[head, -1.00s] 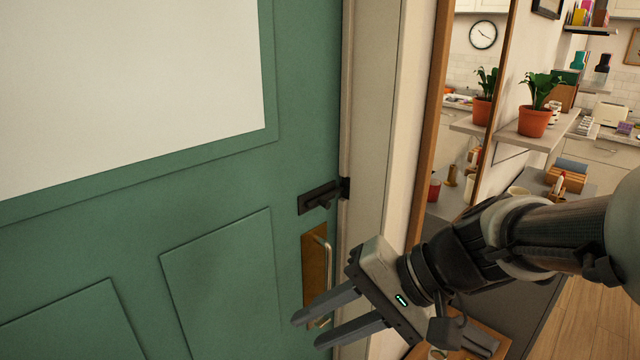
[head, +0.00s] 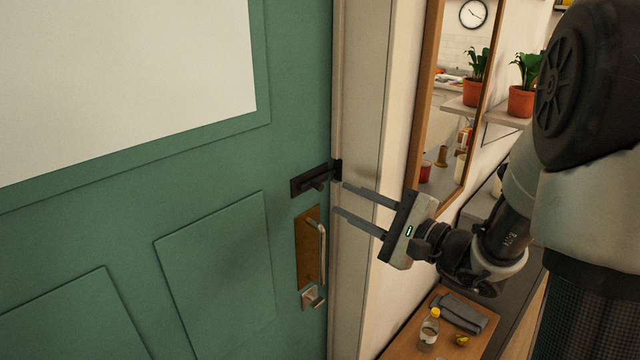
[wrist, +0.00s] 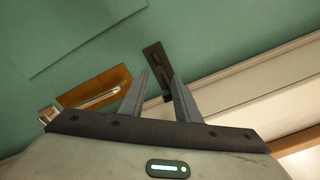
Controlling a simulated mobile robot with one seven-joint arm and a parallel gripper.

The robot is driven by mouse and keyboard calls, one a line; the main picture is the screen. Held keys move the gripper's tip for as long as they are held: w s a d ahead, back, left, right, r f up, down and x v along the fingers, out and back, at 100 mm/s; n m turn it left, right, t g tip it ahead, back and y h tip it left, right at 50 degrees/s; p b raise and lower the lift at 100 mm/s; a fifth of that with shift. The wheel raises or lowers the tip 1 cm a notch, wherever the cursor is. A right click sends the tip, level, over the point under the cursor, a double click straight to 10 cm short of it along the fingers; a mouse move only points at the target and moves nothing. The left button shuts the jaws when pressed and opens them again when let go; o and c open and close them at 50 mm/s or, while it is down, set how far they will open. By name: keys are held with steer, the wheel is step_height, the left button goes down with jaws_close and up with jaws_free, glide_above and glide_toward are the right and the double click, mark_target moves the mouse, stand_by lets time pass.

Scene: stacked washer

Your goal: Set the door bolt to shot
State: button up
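The dark door bolt (head: 314,181) is mounted on the green door (head: 215,165) near its right edge, with a small knob on it. Its right end meets a dark keeper (head: 337,171) at the door frame; I cannot tell how far the bar reaches in. The bolt also shows in the wrist view (wrist: 155,62), beyond my fingers. My gripper (head: 338,198) is open and empty, its two fingers pointing left toward the door, just right of and below the bolt. In the wrist view, the fingertips (wrist: 159,73) lie on either side of the bolt's near end, apparently not touching it.
Below the bolt is a brass plate (head: 303,249) with a pull handle (head: 322,245) and a small metal latch (head: 312,297). The pale door frame (head: 357,140) and a wood-framed mirror (head: 452,120) stand right. A low wooden surface (head: 405,335) holds a bottle (head: 429,328) and a grey cloth (head: 463,312).

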mark_target(320, 185)
steer(key=p+x, duration=0.1)
steer(key=x, duration=0.7)
steer(key=shift+w+a, duration=0.1)
steer(key=shift+w, duration=0.05)
jaws_close()
